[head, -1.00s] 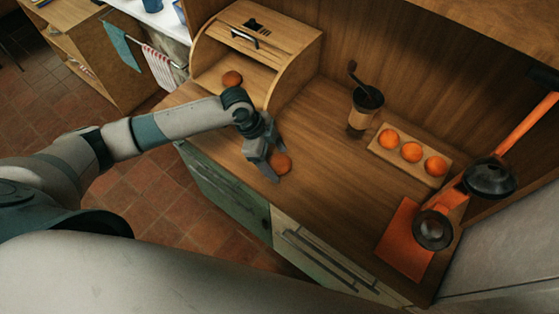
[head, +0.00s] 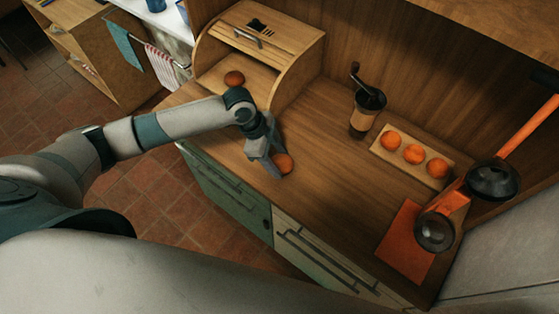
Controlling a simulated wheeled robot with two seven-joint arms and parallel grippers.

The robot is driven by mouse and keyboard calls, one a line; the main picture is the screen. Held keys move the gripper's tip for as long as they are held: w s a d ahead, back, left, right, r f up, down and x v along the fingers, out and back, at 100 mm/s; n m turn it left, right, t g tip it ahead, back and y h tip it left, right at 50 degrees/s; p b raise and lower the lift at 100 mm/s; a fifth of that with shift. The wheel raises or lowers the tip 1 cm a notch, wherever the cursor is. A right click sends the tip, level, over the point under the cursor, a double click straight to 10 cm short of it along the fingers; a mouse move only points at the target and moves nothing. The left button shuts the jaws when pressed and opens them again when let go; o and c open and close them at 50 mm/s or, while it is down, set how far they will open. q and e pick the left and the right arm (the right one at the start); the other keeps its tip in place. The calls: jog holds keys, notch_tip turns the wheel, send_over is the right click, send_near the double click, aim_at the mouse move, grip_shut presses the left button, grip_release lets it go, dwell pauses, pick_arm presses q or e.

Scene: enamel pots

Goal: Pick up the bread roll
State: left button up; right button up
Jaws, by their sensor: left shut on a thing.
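A round orange-brown bread roll (head: 285,164) is at the front part of the wooden counter, left of its middle. My left gripper (head: 277,161) reaches it from the left and is shut on it, with the fingers at its sides and part of the roll showing past them. I cannot tell whether the roll still touches the counter. A second, similar roll (head: 234,78) sits at the open front of the wooden bread box (head: 262,30). My right gripper is not in the head view.
A dark hand grinder (head: 366,104) stands at the back of the counter (head: 325,150). Right of it is a wooden holder (head: 380,152) with three orange balls. An orange lamp-like device (head: 452,203) and an orange mat (head: 403,248) are at the right. The counter's middle is clear.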

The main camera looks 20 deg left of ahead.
aim_at(284, 162)
pick_arm(q)
jog(key=shift+r, duration=0.1)
jog(key=shift+r+b, duration=0.55)
jog(key=shift+r, duration=0.05)
notch_tip(284, 162, up, 2)
jog(key=shift+w+r+b, duration=0.1)
jog(key=shift+r+b, duration=0.05)
jog(key=shift+b, duration=0.55)
jog(key=s+d+r+b, duration=0.1)
jog(key=s+d+r, duration=0.1)
jog(key=s, duration=0.3)
jog(key=s+d+r+b, duration=0.2)
jog(key=s+d+r, duration=0.1)
jog(key=s+r, duration=0.2)
jog(key=shift+s+r, duration=0.15)
jog(key=shift+s, duration=0.25)
jog(key=shift+a, duration=0.1)
